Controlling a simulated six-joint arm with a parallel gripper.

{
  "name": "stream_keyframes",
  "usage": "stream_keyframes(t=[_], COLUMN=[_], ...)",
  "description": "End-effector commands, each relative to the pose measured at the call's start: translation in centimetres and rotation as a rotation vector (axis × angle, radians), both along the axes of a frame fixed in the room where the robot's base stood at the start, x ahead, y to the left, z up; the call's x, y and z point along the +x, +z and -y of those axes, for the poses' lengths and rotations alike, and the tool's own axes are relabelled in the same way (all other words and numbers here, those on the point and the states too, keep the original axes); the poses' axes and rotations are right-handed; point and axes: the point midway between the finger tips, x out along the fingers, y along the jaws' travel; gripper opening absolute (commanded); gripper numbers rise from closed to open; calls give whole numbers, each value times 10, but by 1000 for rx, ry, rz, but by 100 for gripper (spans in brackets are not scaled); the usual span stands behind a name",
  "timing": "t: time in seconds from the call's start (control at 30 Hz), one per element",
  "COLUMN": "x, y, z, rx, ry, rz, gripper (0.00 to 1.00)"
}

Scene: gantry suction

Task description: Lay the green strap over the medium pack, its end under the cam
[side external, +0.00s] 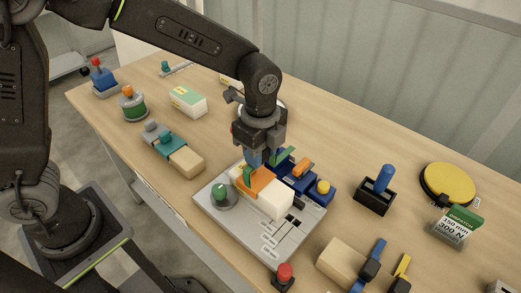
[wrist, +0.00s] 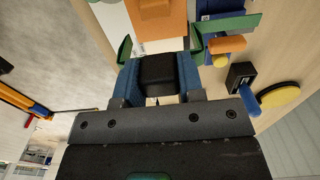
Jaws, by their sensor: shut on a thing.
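The green strap (side external: 248,178) shows beneath my gripper (side external: 262,158) in the side view, with another green part (side external: 285,156) to the right. In the wrist view, green pieces (wrist: 124,48) show beyond both blue fingers. My gripper (wrist: 158,75) is shut, with a black piece between its fingers that seems to belong to the strap. A cream pack (side external: 276,202) with an orange piece (side external: 262,183) lies on the grey plate (side external: 238,231) just below. The orange piece is also in the wrist view (wrist: 160,20). The gripper hides much of the strap; I cannot identify the cam or strap contact.
A green round knob (side external: 220,192) stands on the plate's left. Blue blocks with a yellow knob (side external: 322,187) border its right. A red button (side external: 284,274) is in front. A black holder (side external: 375,202), yellow disc (side external: 448,183) and sign (side external: 456,228) stand to the right.

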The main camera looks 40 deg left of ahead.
Motion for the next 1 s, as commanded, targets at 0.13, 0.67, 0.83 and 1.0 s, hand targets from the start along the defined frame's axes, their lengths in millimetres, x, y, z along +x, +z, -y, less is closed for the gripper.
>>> stream_keyframes(t=[0.13, 0.67, 0.83, 1.0], x=[0, 0, 0, 0], y=[0, -9, -14, -18], z=[0, 0, 0, 0], rx=[0, 0, 0, 0], ry=[0, 0, 0, 0], rz=[0, 0, -1, 0], gripper=[12, 12, 12, 12])
